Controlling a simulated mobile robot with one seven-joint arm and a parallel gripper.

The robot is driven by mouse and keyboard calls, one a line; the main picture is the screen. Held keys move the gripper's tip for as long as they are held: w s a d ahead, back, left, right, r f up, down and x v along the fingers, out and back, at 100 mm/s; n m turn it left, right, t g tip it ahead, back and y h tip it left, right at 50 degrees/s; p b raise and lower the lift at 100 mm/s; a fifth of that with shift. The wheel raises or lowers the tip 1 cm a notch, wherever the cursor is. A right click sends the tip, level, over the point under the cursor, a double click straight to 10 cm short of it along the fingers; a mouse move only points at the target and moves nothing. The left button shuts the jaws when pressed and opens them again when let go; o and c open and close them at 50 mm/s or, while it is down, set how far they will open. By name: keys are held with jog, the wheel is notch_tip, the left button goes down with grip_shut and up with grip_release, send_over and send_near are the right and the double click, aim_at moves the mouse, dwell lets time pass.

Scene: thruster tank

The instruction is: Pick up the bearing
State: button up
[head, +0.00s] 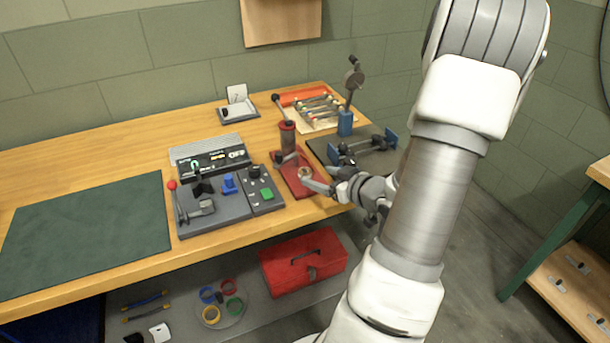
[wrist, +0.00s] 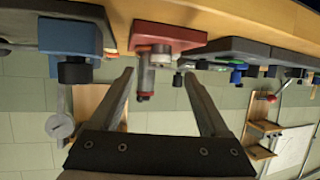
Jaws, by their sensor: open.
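The bearing (head: 305,173) looks like a small pale metal ring. It sits on the red base plate (head: 298,188) of a small press at the right part of the workbench. My gripper (head: 293,171) is open, with its fingers reaching in from the right low over the plate, around or close beside the ring. The wrist view is upside down. There the open fingers (wrist: 158,75) spread on either side of the red press, and a small pale round part, perhaps the bearing (wrist: 160,49), shows on it between the tips. Contact cannot be told.
The press column (head: 287,138) with its lever stands just behind the ring. A control box (head: 262,190) lies left, and a dark plate with a blue vise (head: 390,138) lies right. A tool tray (head: 310,108) is behind. The green mat (head: 90,235) is clear.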

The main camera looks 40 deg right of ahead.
aim_at(305, 171)
jog(key=b+x, duration=0.1)
jog(key=x, duration=0.4)
jog(key=shift+w, duration=0.2)
grip_shut()
